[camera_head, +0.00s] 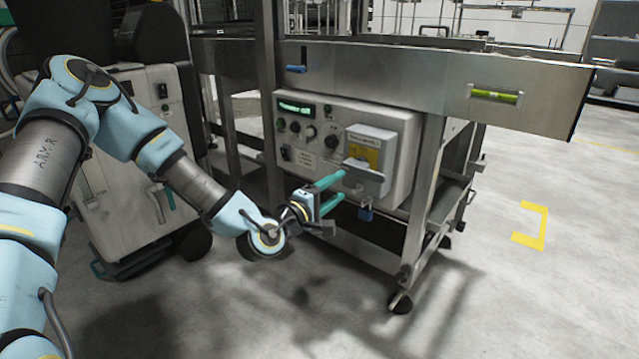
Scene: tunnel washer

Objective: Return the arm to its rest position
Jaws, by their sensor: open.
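My arm reaches from the left edge, bends up at its elbow and comes down to the middle of the view. My gripper (342,186) is at its end, with two teal fingers spread apart and nothing seen between them. It is in front of the white control box (308,150), by the lower part of a grey switch unit (372,150) with a yellow label. Whether the fingertips touch the unit cannot be told.
The control box is mounted under a steel conveyor frame (400,80) on castors. A grey-white wheeled cabinet (130,150) stands behind my arm at left. A green level vial (495,95) is on the frame. Floor at right is open, with a yellow corner mark (541,228).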

